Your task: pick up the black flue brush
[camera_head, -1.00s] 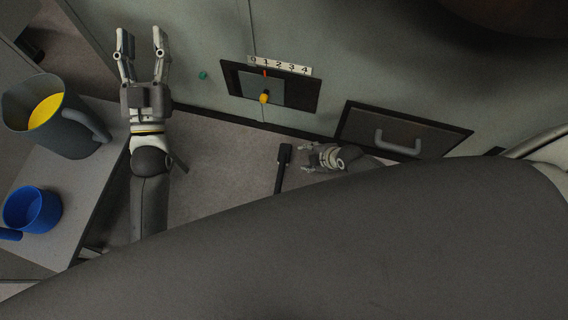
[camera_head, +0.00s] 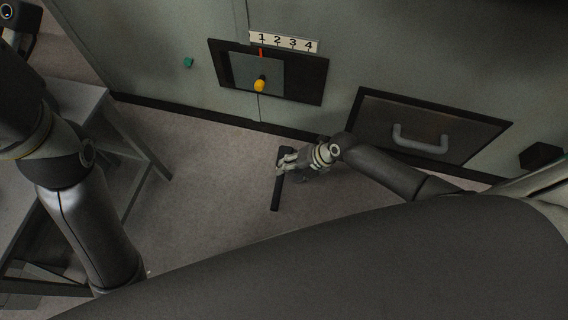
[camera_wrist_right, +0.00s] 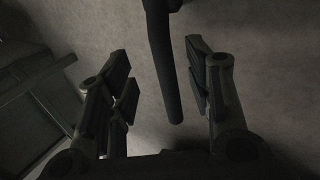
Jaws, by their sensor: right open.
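The black flue brush (camera_head: 276,192) lies on the grey floor in front of the green-grey panel in the head view. My right gripper (camera_head: 285,163) is over its upper part and hides some of it. In the right wrist view the brush's dark rod (camera_wrist_right: 163,58) comes down from the top edge, and its lower end is between the two fingers of my open right gripper (camera_wrist_right: 160,88). There is a gap on both sides of the rod.
The panel has a numbered scale (camera_head: 284,42) with a yellow knob (camera_head: 259,86), a green knob (camera_head: 188,62) and a drawer handle (camera_head: 419,141). A grey table (camera_head: 85,105) stands at the left. The floor left of the brush is clear.

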